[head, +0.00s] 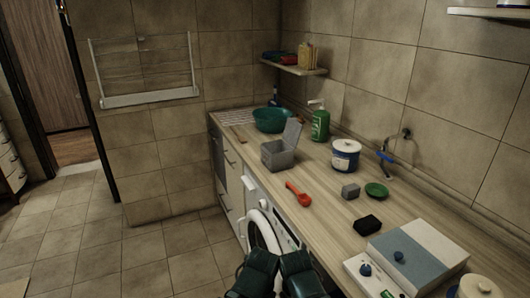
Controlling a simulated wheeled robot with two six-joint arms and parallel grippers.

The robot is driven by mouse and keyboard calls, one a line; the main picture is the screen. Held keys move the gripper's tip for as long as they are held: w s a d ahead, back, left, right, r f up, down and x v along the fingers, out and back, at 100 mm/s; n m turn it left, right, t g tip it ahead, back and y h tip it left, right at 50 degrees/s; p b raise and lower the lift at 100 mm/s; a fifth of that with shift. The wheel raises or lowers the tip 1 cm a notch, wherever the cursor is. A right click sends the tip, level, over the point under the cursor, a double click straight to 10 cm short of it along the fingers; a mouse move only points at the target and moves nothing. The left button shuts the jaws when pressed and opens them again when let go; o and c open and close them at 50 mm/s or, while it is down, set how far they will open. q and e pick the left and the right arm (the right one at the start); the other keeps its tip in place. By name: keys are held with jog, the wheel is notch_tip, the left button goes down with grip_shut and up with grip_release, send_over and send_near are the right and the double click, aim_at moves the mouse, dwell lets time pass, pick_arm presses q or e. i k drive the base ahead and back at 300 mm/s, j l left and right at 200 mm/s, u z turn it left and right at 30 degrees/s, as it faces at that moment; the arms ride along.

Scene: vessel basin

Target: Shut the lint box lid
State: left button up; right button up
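The lint box (279,158) is a small grey box on the wooden counter, in the middle of the head view. Its grey lid (293,134) stands up, open, at the box's right-hand side. My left gripper (257,272) and my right gripper (299,273) show as dark shapes side by side at the bottom edge. Both are well apart from the box, at the counter's front edge. Their fingers are not clear, so I cannot tell whether they are open or shut.
A teal basin (272,120) and a green bottle (320,125) stand behind the box. A white tub (346,154) is to its right, and a red-orange scoop (298,193) lies in front. A grey block (350,191), green dish (376,190) and black sponge (367,225) lie nearer.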

aim_at(293, 130)
jog(key=i+j, duration=0.25)
jog(key=i+j+z, duration=0.1)
jog(key=j, duration=0.35)
jog(key=i+j+z, duration=0.1)
jog(key=i+j, duration=0.45)
jog(key=j, duration=0.25)
